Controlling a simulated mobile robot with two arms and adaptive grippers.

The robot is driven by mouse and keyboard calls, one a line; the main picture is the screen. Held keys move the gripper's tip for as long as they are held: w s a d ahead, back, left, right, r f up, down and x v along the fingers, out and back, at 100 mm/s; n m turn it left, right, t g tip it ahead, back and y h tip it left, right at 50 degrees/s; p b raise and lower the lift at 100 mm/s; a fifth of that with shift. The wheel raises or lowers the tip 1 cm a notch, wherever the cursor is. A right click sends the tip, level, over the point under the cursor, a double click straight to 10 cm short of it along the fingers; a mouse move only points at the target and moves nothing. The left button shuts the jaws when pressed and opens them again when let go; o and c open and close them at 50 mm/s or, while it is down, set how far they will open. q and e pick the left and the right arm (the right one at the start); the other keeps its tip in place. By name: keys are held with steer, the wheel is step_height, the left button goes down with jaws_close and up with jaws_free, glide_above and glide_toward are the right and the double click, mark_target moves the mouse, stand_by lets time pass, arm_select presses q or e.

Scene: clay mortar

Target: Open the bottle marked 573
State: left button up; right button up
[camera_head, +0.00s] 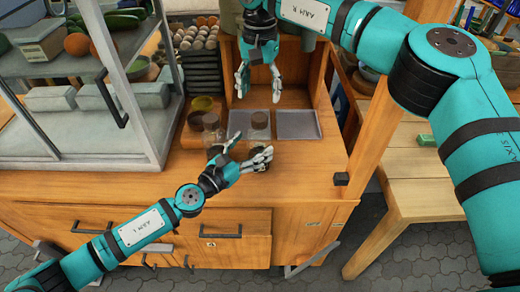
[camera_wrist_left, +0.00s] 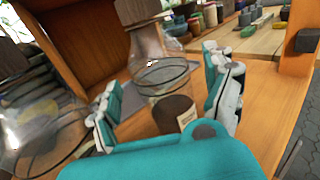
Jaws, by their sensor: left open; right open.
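Two clear glass bottles with brown stoppers stand on the wooden counter, a left one (camera_head: 211,127) and a right one (camera_head: 260,121). My left gripper (camera_head: 249,151) is open at the right bottle's lower part. In the left wrist view, a bottle (camera_wrist_left: 165,74) with dark contents and a pale label stands between the open fingers (camera_wrist_left: 165,105); contact is not clear. The number on the label is not readable. My right gripper (camera_head: 258,88) is open, fingers down, above and behind the right bottle's stopper.
Small bowls (camera_head: 200,104) and egg cartons (camera_head: 196,38) are behind left. A glass display case (camera_head: 80,150) stands at left, and a wooden post (camera_head: 368,120) at right. The counter front is clear.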

mark_target(268, 133)
arm_select(q)
steer(key=x, duration=0.7)
steer(key=shift+w+d+f, duration=0.1)
steer(key=shift+w+f, duration=0.05)
steer(key=shift+f, duration=0.05)
jaws_close()
stand_by(0.4)
